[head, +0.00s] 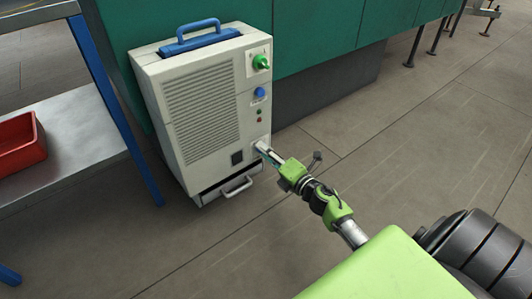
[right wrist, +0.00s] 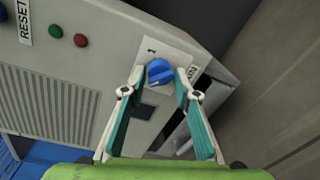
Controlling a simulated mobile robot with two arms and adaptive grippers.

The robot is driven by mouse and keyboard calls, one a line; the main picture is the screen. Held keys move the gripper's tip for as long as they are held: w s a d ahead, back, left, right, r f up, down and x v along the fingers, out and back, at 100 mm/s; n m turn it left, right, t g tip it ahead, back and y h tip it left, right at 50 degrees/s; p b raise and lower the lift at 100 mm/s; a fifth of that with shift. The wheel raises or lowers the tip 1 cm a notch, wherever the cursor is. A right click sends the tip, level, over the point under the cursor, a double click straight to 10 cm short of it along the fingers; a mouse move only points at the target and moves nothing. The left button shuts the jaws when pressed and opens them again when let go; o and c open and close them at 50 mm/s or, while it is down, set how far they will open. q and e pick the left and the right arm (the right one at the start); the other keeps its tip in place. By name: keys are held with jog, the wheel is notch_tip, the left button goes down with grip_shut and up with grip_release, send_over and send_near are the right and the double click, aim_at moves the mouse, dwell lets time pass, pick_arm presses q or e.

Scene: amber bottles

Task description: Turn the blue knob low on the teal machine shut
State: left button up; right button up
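A small blue knob (right wrist: 159,73) sits on a white plate low on the front of an off-white cabinet (head: 195,100). The cabinet stands against the teal machine (head: 315,35). In the right wrist view the plate bears a "1" above the knob and a partly hidden label at its right. My right gripper (right wrist: 159,76) is open, with one finger on each side of the knob and a small gap visible. The knob's setting is hard to read. In the head view my right gripper (head: 261,149) reaches the plate and hides the knob. My left gripper is out of view.
Higher on the cabinet are a green knob (head: 261,62), a blue button (head: 259,94) and small green and red lights. A blue carrying handle (head: 198,30) is on top, a pull handle (head: 238,186) below. A metal table with a red bin (head: 20,145) stands left.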

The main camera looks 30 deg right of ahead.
jog(key=shift+o, duration=0.5)
jog(key=s, duration=1.2)
jog(key=shift+d+r, duration=0.4)
jog(key=shift+d, duration=0.05)
jog(key=shift+a+r, duration=0.1)
